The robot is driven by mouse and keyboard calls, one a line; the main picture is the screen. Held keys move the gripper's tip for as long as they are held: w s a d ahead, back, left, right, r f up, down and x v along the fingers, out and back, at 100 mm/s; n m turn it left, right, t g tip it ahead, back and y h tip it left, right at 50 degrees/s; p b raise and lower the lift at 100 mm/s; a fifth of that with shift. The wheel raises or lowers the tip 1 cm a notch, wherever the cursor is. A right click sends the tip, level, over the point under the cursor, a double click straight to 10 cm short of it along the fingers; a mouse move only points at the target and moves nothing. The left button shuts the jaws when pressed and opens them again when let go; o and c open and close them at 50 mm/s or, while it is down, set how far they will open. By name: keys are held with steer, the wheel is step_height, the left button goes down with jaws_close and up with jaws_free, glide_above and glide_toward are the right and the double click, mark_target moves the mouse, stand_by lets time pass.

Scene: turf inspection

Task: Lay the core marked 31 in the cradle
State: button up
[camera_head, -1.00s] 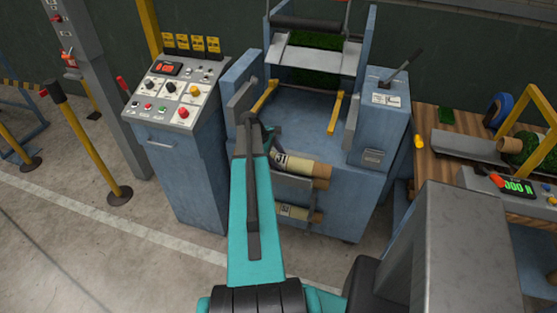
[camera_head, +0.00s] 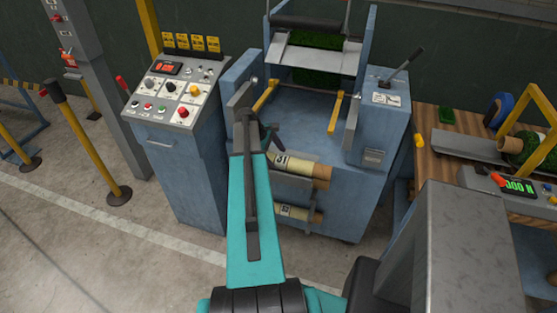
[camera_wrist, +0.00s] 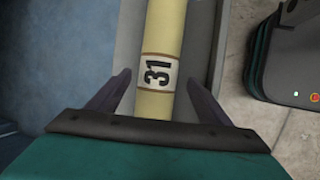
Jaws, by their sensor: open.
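The core marked 31 (camera_head: 300,168) is a pale yellow roll with a brown end, lying on the upper grey shelf at the front of the blue machine. In the wrist view, the core (camera_wrist: 157,72) runs up and down the picture in a grey trough, with its 31 label showing. My gripper (camera_wrist: 162,90) is open, one finger on each side of the core near the label; contact cannot be told. In the head view my arm partly hides the core's left end. Two yellow arms (camera_head: 336,112) on the machine bed look like the cradle and hold nothing.
A second marked core (camera_head: 296,214) lies on the lower shelf. A control panel (camera_head: 170,95) stands at left. The lever box (camera_head: 385,125) stands right of the bed. A wooden bench (camera_head: 460,130) with a tray is at far right.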

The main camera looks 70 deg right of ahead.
steer(key=b+v, duration=0.3)
steer(key=v, duration=0.9)
steer(key=shift+d+r, duration=0.1)
steer(key=shift+w, duration=0.1)
stand_by(0.3)
